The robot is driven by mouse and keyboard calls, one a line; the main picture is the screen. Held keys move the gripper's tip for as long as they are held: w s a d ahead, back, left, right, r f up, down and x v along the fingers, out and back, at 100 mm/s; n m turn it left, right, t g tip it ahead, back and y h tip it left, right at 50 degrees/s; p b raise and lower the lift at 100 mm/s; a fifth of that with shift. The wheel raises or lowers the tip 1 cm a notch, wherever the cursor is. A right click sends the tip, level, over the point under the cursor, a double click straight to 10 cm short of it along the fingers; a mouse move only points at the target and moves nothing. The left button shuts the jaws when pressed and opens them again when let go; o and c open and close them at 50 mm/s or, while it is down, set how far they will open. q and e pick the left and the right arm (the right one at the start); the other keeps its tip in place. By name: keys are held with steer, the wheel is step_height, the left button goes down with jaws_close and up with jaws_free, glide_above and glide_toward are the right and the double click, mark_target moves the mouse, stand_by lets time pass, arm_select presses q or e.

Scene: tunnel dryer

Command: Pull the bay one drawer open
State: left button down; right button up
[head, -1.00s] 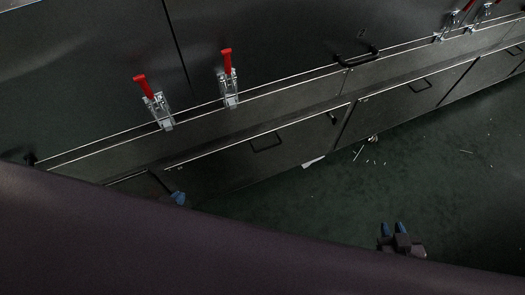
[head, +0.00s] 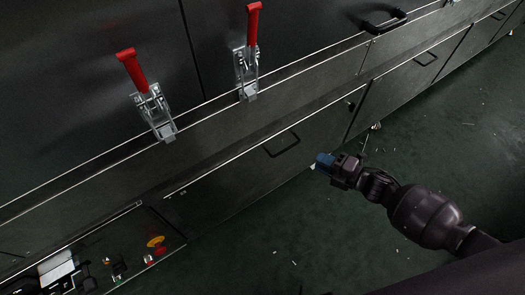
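A dark drawer front with a black bar handle (head: 282,144) is in the middle of the head view, below the steel ledge, and it looks closed. Similar fronts with handles (head: 426,58) continue to the upper right. I cannot read which one is bay one. My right gripper (head: 325,162) with blue fingertips comes in from the right. In the picture it is just right of and below the middle handle, apart from it and empty. Its finger gap is not clear. My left gripper is not in view.
Two red-handled toggle clamps (head: 133,69) are on the upper panel. An upper black handle (head: 384,22) sticks out at the top right. A dark panel with a yellow disc and red button (head: 156,242) is at the lower left. Green floor (head: 300,235) is mostly clear, with small scraps.

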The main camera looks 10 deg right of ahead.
mark_target(288, 148)
steer(key=shift+n, duration=0.6)
steer(key=shift+b+x, duration=1.25)
steer(key=shift+x, duration=4.85)
steer(key=shift+s+a+f, duration=0.1)
steer(key=shift+s+f, duration=0.05)
steer(key=shift+f, duration=0.05)
jaws_close()
